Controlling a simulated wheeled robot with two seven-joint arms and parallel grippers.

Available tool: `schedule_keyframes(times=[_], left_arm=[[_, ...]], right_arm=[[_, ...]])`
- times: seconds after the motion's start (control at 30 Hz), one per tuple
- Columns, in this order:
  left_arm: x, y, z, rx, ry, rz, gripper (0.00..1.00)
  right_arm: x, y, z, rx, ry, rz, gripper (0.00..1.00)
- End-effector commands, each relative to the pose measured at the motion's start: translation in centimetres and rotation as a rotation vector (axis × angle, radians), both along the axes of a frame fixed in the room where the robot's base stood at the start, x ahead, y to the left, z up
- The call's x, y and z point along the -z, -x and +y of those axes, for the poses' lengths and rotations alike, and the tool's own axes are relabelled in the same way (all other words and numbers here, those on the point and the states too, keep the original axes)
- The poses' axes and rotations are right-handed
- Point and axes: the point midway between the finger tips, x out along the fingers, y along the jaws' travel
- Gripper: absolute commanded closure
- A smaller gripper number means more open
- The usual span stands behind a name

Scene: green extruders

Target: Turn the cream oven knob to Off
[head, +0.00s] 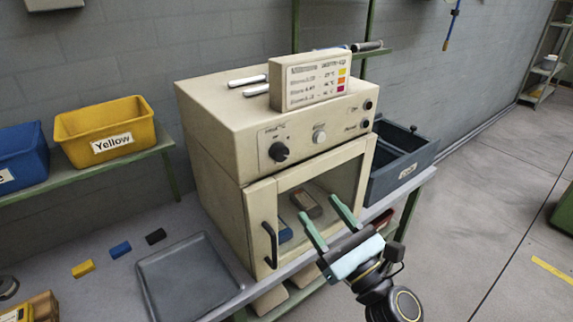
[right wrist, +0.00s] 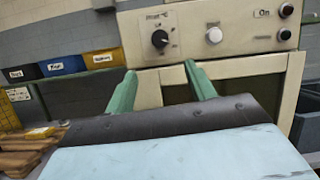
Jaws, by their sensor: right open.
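The cream oven (head: 215,115) stands on a bench. Its front panel carries a black knob (head: 279,152) with a pale mark, under small lettering too small to read surely. The knob also shows in the right wrist view (right wrist: 160,39). A pale round button (head: 319,137) is to its right, then small black controls (head: 365,124). The oven door is shut, with a dark handle (head: 269,245) at its left. My right gripper (head: 317,206) is open and empty, in front of the door window and below the panel, apart from the knob. My left gripper is not in view.
A grey tray (head: 187,278) and small coloured blocks (head: 120,249) are on the bench at left. A dark drawer bin (head: 405,165) is at right. Yellow (head: 106,130) and blue bins stand on a shelf.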

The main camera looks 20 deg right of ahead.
Motion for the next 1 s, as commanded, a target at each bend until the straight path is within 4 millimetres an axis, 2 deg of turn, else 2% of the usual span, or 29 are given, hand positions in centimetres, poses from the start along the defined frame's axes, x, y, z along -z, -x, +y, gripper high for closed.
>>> schedule_keyframes(times=[0.17, 0.3, 0.6, 0.8, 1.0], left_arm=[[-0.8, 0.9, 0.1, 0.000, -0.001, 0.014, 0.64], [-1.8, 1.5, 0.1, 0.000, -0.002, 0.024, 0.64], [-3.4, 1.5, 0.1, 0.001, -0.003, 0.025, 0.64], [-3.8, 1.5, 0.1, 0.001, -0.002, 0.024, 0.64], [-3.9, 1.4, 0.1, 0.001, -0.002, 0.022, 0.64]], right_arm=[[-1.5, -1.5, 0.4, -0.006, -0.021, -0.012, 0.45], [-2.7, -4.0, 1.3, -0.005, -0.020, -0.012, 0.45], [-4.8, -9.3, 3.0, -0.004, -0.016, -0.010, 0.45], [-5.4, -11.1, 3.7, -0.005, -0.015, -0.009, 0.45], [-5.5, -11.6, 3.8, -0.004, -0.013, -0.007, 0.45]])
